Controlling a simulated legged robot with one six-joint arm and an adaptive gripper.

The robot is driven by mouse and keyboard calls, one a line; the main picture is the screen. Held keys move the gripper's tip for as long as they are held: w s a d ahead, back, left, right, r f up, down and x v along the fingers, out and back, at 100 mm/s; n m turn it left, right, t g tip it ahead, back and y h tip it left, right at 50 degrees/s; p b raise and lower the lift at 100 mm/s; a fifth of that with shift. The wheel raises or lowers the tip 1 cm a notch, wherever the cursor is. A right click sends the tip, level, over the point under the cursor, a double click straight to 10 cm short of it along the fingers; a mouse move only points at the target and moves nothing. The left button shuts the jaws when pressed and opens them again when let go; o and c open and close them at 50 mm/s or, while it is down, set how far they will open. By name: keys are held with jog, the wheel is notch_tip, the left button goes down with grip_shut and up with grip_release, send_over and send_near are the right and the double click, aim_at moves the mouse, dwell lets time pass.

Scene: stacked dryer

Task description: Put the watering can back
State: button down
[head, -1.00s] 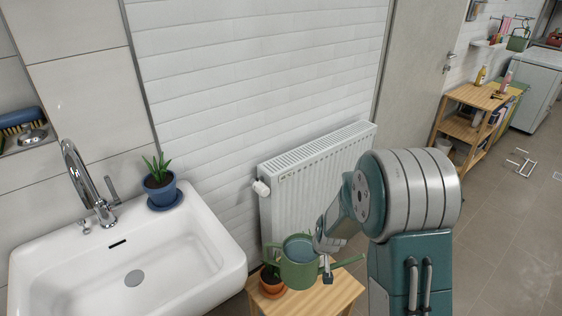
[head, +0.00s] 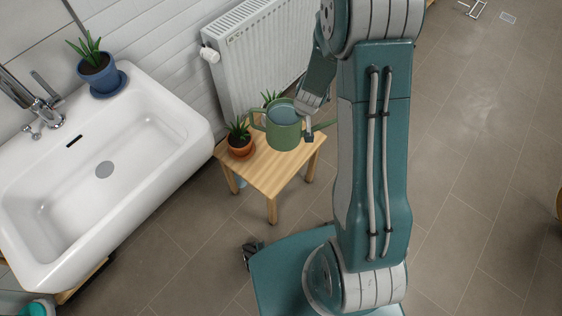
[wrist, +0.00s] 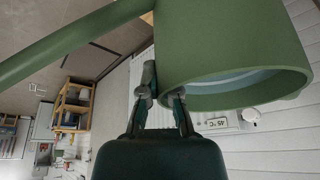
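The green watering can (head: 284,134) is upright at the small wooden stool (head: 268,172), with its handle to the left and its spout to the right. Water shows inside it. My gripper (head: 308,128) is at the can's right side, near the rim and spout. In the wrist view, the can (wrist: 215,45) fills the upper right, and my gripper's fingers (wrist: 163,98) are close together at its wall edge, appearing shut on it. I cannot tell whether the can's base touches the stool top.
A potted plant (head: 240,142) stands on the stool left of the can, and another plant (head: 269,98) is partly hidden behind it. A radiator (head: 258,58) is behind, and a white sink (head: 130,150) with a blue potted plant (head: 98,72) is left.

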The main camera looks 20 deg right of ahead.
jog(key=s+a+f+m+h, duration=0.25)
jog(key=s+f+m, duration=0.5)
jog(key=s, duration=0.65)
jog(key=w+f+n, duration=0.1)
jog(key=w+f, duration=1.3)
jog(key=shift+d+f, duration=0.15)
jog(key=shift+d, duration=0.2)
jog(key=shift+n+g, duration=0.25)
jog(key=shift+g, duration=0.05)
jog(key=c, duration=1.3)
grip_release()
jog(key=shift+s+f, duration=0.1)
jog(key=shift+f, duration=0.05)
jog(key=o, duration=0.5)
